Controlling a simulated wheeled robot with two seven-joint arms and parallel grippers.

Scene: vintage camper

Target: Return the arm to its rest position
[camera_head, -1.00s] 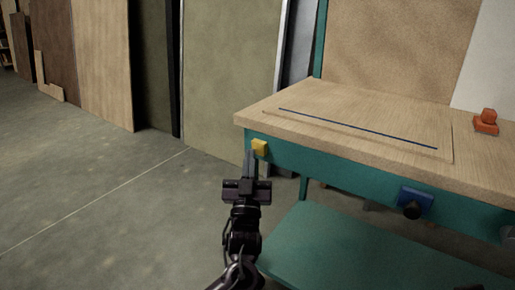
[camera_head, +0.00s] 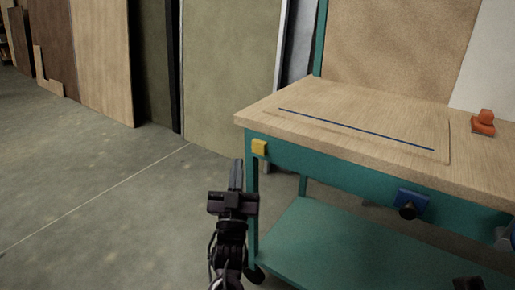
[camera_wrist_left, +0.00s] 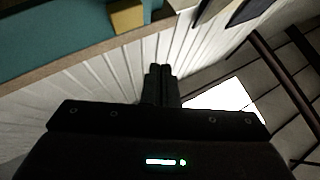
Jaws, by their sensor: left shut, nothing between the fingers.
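My left gripper (camera_head: 236,174) is shut and empty. In the head view it stands in front of the bench's left front corner, to the left of and below a yellow block (camera_head: 259,147) on the bench's green front. In the left wrist view the shut fingers (camera_wrist_left: 160,75) point away from the camera, apart from the yellow block (camera_wrist_left: 127,17) at the top. My right gripper is not clearly seen; only a small dark part shows at the head view's bottom right edge.
A workbench (camera_head: 300,110) with a wooden top and green frame fills the right. A blue fitting with a dark knob (camera_head: 411,203) juts from its front. An orange object (camera_head: 483,123) sits on top. Panels (camera_head: 100,60) lean at the back left. The floor (camera_head: 80,190) at left is clear.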

